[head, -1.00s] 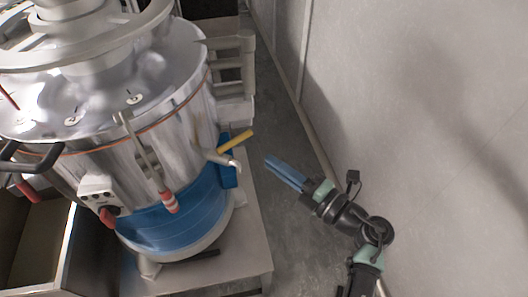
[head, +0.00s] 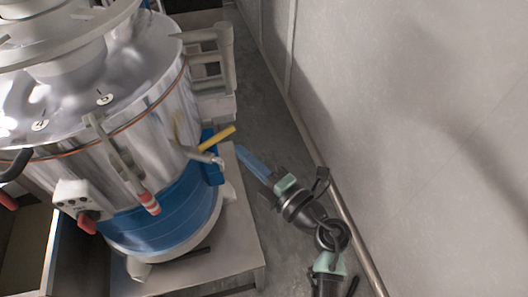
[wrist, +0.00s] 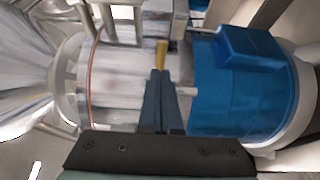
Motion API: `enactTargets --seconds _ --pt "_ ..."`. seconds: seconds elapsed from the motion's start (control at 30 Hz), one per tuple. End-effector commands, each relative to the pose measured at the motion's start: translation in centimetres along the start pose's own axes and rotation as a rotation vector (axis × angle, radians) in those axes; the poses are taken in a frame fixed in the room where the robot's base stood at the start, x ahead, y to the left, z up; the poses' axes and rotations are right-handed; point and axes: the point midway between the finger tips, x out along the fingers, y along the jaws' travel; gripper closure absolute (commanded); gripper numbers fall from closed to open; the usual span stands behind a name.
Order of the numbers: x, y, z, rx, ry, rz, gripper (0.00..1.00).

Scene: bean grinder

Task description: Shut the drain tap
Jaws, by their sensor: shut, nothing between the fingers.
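The drain tap has a yellow lever handle (head: 217,138) on the right side of the steel drum. The handle slants up and to the right, above a pale metal spout (head: 205,156). In the wrist view the yellow handle (wrist: 162,52) stands just beyond the fingertips, partly hidden by them. My gripper (head: 241,152) is shut and empty, with its blue fingers pointing at the tap from the right. It also shows in the wrist view (wrist: 158,73). The head view shows a small gap between fingertips and handle; I cannot tell the exact distance.
The grinder's steel drum (head: 150,115) with its blue base band (head: 165,218) stands on a pale platform (head: 235,245). A blue box (head: 212,165) sits behind the spout. A grey wall (head: 400,110) with a pipe (head: 350,225) closes off the right. A narrow floor strip lies between.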

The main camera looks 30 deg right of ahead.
Motion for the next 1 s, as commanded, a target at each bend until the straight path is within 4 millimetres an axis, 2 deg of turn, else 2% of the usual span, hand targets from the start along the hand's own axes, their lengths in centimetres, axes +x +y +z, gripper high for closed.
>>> enactTargets --seconds 0.1,0.3,0.77,1.0 --pt "2.1 0.1 -0.1 0.0 0.003 0.0 1.0" --pt "4.0 0.0 0.0 -0.001 0.001 0.0 1.0" --pt "4.3 -0.1 0.0 0.0 0.003 -0.001 1.0" --pt "4.7 -0.1 0.4 -0.002 0.065 0.001 1.0"
